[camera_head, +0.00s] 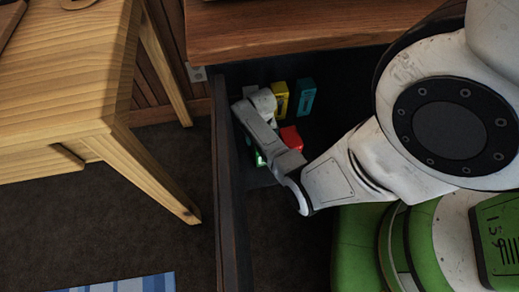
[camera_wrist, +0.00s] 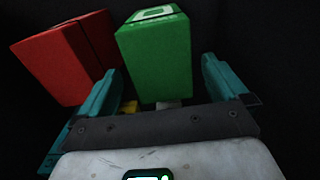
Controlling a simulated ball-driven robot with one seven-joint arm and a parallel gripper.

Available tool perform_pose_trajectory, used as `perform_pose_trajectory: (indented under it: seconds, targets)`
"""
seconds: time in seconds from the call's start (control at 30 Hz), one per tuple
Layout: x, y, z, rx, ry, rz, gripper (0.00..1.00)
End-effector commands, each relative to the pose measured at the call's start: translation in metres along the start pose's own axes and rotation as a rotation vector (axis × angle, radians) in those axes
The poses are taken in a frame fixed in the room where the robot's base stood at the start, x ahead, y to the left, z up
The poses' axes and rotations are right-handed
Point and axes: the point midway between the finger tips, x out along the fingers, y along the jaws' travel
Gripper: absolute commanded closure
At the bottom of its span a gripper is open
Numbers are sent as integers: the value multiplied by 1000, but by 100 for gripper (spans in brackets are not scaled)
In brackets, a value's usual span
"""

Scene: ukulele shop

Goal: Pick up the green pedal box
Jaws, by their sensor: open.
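The green pedal box (camera_wrist: 153,58) stands in the middle of the wrist view with a pale square mark on its top. My gripper (camera_wrist: 160,68) is open, with one teal finger on each side of the green box. The left finger is near the box's left side, and a gap shows at the right finger. I cannot tell whether either finger touches it. In the head view only a small part of the green box (camera_head: 259,158) shows, as my arm covers the rest.
A red box (camera_wrist: 62,62) stands close left of the green box, also seen in the head view (camera_head: 291,137). Yellow (camera_head: 280,98) and teal (camera_head: 306,96) boxes stand farther back. The dark drawer's left wall (camera_head: 226,190) is close to my arm. A wooden table (camera_head: 60,75) is left.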

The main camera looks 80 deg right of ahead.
Motion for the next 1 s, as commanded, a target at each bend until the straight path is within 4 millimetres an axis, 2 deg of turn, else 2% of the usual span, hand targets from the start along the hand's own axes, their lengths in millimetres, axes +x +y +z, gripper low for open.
perform_pose_trajectory:
  seconds: [0.03, 0.1, 0.37, 0.7, 1.0]
  targets:
    - [11, 0, -1, 0, 1, 0, 0]
    - [17, 0, 0, -1, 0, 0, 0]
    - [29, -1, 0, -2, 1, 0, 0]
    - [71, -1, 2, -2, 0, 0, 0]
    - [72, -1, 2, -3, 1, 0, 2]
